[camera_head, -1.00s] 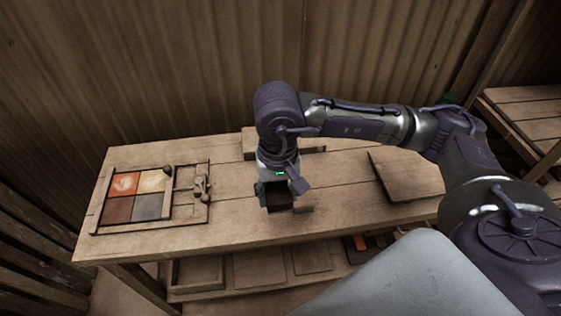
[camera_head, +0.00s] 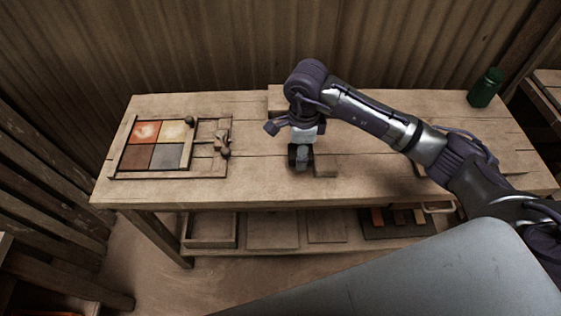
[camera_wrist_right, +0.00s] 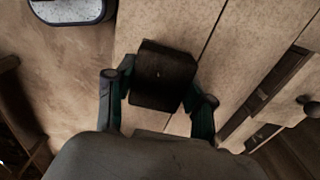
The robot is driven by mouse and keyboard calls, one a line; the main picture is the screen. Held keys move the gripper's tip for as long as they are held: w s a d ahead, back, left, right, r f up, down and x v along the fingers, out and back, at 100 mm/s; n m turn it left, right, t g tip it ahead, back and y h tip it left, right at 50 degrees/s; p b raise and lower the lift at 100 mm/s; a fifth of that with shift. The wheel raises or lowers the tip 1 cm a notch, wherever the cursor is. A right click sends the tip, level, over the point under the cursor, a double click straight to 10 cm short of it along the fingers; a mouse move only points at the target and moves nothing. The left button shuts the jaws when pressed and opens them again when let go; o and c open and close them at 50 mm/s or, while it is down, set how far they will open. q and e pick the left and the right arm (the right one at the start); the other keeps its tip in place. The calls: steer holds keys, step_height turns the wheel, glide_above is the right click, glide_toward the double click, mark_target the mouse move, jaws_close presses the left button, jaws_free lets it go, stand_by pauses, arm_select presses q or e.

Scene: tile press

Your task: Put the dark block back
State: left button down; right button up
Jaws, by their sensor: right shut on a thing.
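The dark block (camera_wrist_right: 163,75) is between the two fingers of my right gripper (camera_wrist_right: 160,92) in the right wrist view, and the fingers are shut on it. In the head view my right gripper (camera_head: 301,146) points down over the middle of the workbench, with the dark block (camera_head: 300,160) at its tip. I cannot tell whether the block touches the tabletop. A dark tray (camera_head: 376,231) with several narrow coloured blocks sits on the lower shelf at the right. My left gripper is not in view.
A wooden press frame (camera_head: 116,172) with orange, cream, brown and grey tiles lies at the bench's left. A small wooden piece (camera_head: 326,165) is just right of my gripper. A green bottle (camera_head: 485,88) stands at the back right. An open wooden box (camera_head: 211,242) is on the lower shelf.

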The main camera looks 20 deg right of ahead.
glide_above(280, 171)
step_height(280, 171, down, 3)
steer(key=shift+d+p, duration=0.1)
steer(key=shift+p, duration=0.3)
step_height(280, 171, down, 4)
steer(key=shift+r+p, duration=0.2)
steer(key=shift+p, duration=0.35)
steer(key=shift+f, duration=0.25)
steer(key=shift+f+b, duration=0.25)
steer(key=shift+b, duration=0.05)
steer(key=o, duration=1.2)
steer(key=shift+r, duration=0.1)
